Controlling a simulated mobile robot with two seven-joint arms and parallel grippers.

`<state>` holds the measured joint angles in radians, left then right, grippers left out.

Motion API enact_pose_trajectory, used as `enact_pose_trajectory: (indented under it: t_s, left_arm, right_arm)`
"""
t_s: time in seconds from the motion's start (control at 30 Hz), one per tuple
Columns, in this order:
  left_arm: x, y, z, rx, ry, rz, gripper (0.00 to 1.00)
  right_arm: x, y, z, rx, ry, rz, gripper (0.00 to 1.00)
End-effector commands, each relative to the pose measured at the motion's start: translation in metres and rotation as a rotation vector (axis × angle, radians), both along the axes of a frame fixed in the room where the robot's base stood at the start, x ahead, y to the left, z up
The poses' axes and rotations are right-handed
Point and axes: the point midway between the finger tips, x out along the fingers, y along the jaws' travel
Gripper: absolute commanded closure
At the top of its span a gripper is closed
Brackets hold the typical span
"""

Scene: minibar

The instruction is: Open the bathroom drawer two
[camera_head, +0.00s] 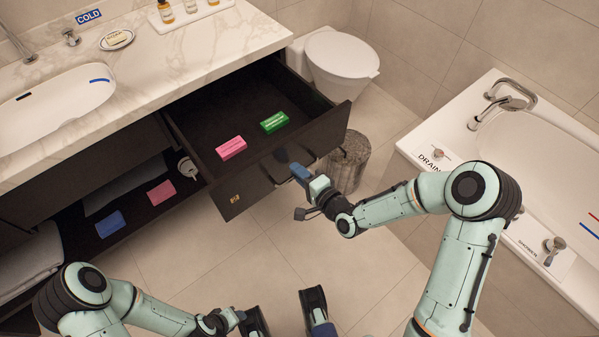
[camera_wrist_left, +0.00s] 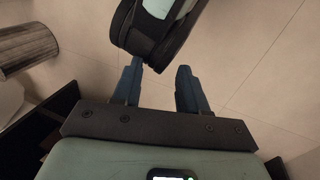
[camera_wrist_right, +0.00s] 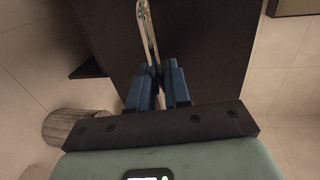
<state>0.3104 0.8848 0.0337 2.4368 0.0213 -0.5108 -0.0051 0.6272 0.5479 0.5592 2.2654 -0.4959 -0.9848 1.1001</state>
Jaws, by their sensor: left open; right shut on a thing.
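The dark drawer (camera_head: 190,135) under the counter stands pulled out, with its inside visible. A pink box (camera_head: 231,147) and a green box (camera_head: 274,122) lie in it. My right gripper (camera_head: 299,172) is at the outer face of the drawer front. In the right wrist view, its fingers (camera_wrist_right: 158,72) are closed on a thin metal handle (camera_wrist_right: 147,30) on the dark front. The handle is hidden in the head view. My left gripper (camera_wrist_left: 160,70) is open and empty, low over the floor and away from the drawer.
A marble counter (camera_head: 180,60) with a sink (camera_head: 55,105) is above the drawer. An open shelf below holds a blue box (camera_head: 109,223) and another pink box (camera_head: 161,192). A round bin (camera_head: 350,158), a toilet (camera_head: 340,65) and a bathtub (camera_head: 545,160) stand to the right.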

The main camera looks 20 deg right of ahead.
Motion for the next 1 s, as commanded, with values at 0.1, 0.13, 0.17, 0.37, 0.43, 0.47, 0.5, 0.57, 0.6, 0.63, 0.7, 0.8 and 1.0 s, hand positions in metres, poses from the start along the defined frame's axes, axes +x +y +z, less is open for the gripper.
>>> enact_pose_trajectory:
  t_s: [0.1,0.13,0.17,0.37,0.43,0.47,0.5,0.57,0.6,0.63,0.7,0.8,1.0]
  left_arm:
    - [0.000,0.000,0.000,0.000,0.000,0.000,0.57]
    - [0.000,0.000,0.000,0.000,0.000,0.000,0.57]
    - [0.000,0.000,0.000,0.000,0.000,0.000,0.57]
    - [0.000,0.000,0.000,0.000,0.000,0.000,0.57]
    - [0.000,0.000,0.000,0.000,0.000,0.000,0.57]
    - [0.000,0.000,0.000,0.000,0.000,0.000,0.57]
    - [0.000,0.000,0.000,0.000,0.000,0.000,0.57]
    - [0.000,0.000,0.000,0.000,0.000,0.000,0.57]
    - [0.000,0.000,0.001,0.000,0.001,0.000,0.57]
    - [-0.001,0.000,0.001,-0.001,0.003,-0.001,0.57]
    - [-0.003,-0.001,0.004,-0.004,0.007,-0.003,0.57]
    - [-0.008,-0.004,0.009,-0.011,0.022,-0.009,0.57]
    - [-0.023,-0.011,0.021,-0.029,0.060,-0.025,0.57]
  right_arm:
    - [0.001,-0.001,0.001,-0.001,-0.002,-0.002,1.00]
    - [0.001,-0.001,0.001,-0.001,-0.002,-0.002,1.00]
    - [0.001,-0.001,0.001,-0.001,-0.002,-0.002,1.00]
    - [0.001,-0.001,0.001,-0.001,-0.002,-0.002,0.67]
    - [0.000,-0.001,0.000,-0.001,-0.001,-0.002,0.67]
    - [0.000,-0.001,0.000,-0.001,-0.001,-0.002,0.67]
    - [0.000,0.000,0.000,-0.001,-0.001,-0.001,0.67]
    - [-0.001,-0.001,0.000,-0.001,-0.001,-0.001,0.67]
    - [-0.002,-0.002,0.001,-0.001,0.000,-0.001,0.67]
    - [-0.004,-0.002,0.001,-0.001,0.001,-0.001,0.67]
    - [-0.011,-0.005,0.003,-0.002,0.000,-0.002,0.67]
    - [-0.028,-0.011,0.007,-0.002,0.002,-0.003,0.67]
    - [-0.073,-0.028,0.017,-0.002,0.003,-0.005,0.67]
